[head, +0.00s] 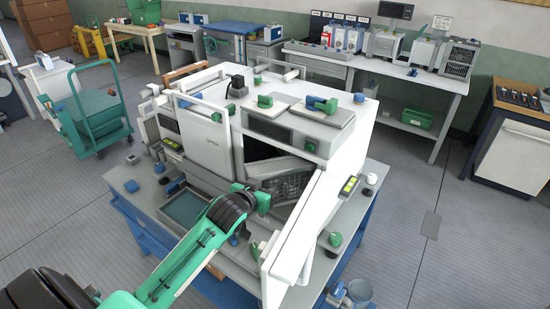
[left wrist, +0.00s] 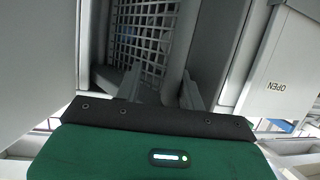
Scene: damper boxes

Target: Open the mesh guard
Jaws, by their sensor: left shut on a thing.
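The mesh guard (head: 292,184), a grey frame with a wire grid, shows in the front opening of the large white box (head: 209,135). Its grid (left wrist: 143,38) also shows close up in the left wrist view. My left gripper (head: 262,198) is at the front of the guard, partly hidden by its own wrist. In the left wrist view my left gripper (left wrist: 162,90) is shut on a grey upright bar (left wrist: 176,50) beside the grid, which looks like the guard's handle. The exact contact is partly hidden. My right gripper is not in view.
A white door (head: 294,232) stands open to the right of the guard, close to my left gripper. The box rests on a blue-legged bench with a teal tray (head: 184,208) and small parts.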

